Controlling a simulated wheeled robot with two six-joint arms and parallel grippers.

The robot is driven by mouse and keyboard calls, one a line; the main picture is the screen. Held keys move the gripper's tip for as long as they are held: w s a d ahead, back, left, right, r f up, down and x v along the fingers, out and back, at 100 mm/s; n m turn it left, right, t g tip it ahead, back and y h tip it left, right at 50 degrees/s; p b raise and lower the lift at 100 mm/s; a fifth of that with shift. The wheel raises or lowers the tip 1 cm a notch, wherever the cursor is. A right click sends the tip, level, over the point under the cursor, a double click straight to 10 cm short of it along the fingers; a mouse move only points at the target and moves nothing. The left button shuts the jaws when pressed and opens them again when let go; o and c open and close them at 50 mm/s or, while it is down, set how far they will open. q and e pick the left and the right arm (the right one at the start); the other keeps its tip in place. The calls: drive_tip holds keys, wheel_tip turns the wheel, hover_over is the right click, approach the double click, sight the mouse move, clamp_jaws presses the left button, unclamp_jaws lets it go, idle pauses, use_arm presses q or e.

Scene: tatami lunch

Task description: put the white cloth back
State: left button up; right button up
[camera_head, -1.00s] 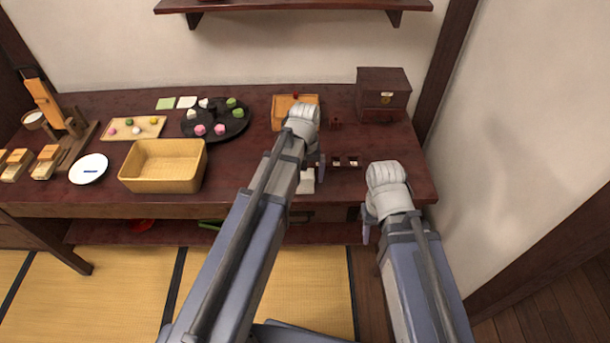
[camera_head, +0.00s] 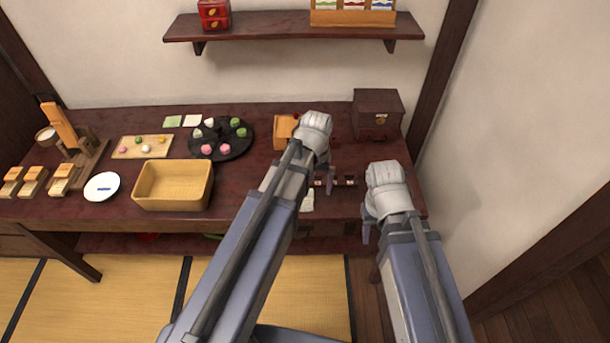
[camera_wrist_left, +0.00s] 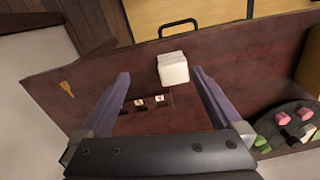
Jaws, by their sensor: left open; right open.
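A small white folded cloth (camera_wrist_left: 172,68) lies on the dark table near its front edge in the left wrist view. In the head view the white cloth (camera_head: 307,200) is partly hidden behind my left arm. My left gripper (camera_wrist_left: 163,82) is open and empty above the table, with the cloth showing between and beyond its fingertips. In the head view my left gripper (camera_head: 329,178) is mostly hidden by its own wrist. My right gripper (camera_head: 368,232) hangs open at the table's front right, apart from the cloth, its fingers partly hidden.
A small dark holder with pale pieces (camera_wrist_left: 148,102) lies beside the cloth. A wooden tray (camera_head: 284,132), dark chest (camera_head: 378,113), bamboo basket (camera_head: 173,207) and round black tray (camera_head: 205,154) stand around. A shelf (camera_head: 295,28) hangs above.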

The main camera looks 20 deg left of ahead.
use_arm(q)
drive_tip(key=s+d+m+y, duration=0.1)
drive_tip(key=s+d+m, duration=0.4)
drive_tip(key=s, duration=0.6)
drive_tip(key=shift+s+d, duration=0.25)
drive_tip(key=shift+d, duration=1)
